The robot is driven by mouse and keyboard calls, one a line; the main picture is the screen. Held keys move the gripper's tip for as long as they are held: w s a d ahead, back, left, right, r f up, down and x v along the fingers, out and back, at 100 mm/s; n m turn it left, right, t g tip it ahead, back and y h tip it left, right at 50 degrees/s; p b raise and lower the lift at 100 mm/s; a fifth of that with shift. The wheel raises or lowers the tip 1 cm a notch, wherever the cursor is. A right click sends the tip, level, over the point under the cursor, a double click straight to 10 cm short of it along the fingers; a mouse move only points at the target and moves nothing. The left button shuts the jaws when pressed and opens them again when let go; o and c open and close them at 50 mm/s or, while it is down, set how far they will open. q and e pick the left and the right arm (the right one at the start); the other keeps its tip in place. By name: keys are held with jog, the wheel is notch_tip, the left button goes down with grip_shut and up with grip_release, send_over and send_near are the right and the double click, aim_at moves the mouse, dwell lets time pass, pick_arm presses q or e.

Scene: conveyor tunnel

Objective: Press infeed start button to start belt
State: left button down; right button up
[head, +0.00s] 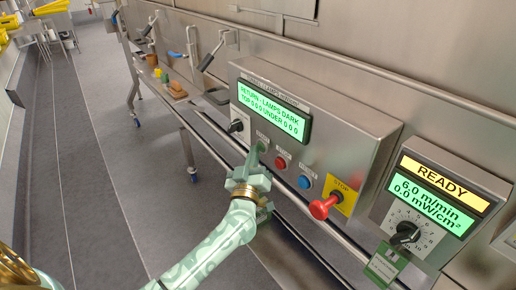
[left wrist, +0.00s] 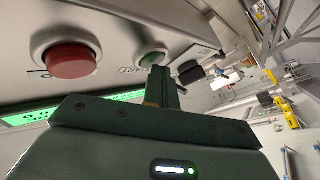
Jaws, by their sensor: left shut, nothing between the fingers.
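The grey control panel (head: 335,125) carries a lit green display reading "RETURN - LAMPS DARK". Below the display is a row of buttons. My left gripper (head: 257,155) is shut and empty, with its tips at the green button (left wrist: 152,57), which they mostly cover in the head view. In the left wrist view the shut fingers (left wrist: 164,80) reach up beside the green button; I cannot tell whether they touch it. A red button (head: 281,162) is beside it and shows large in the wrist view (left wrist: 72,60). My right gripper is not in view.
A blue button (head: 305,182) and a red mushroom stop (head: 321,208) on a yellow plate lie to the right. A black selector knob (head: 236,126) is left of the green button. A "READY" box (head: 437,200) stands further right. A rail runs below the panel.

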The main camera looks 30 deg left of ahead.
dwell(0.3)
pick_arm(q)
jog(key=shift+s+a+p, duration=0.35)
jog(key=shift+s+p, duration=0.25)
jog(key=shift+s, duration=0.3)
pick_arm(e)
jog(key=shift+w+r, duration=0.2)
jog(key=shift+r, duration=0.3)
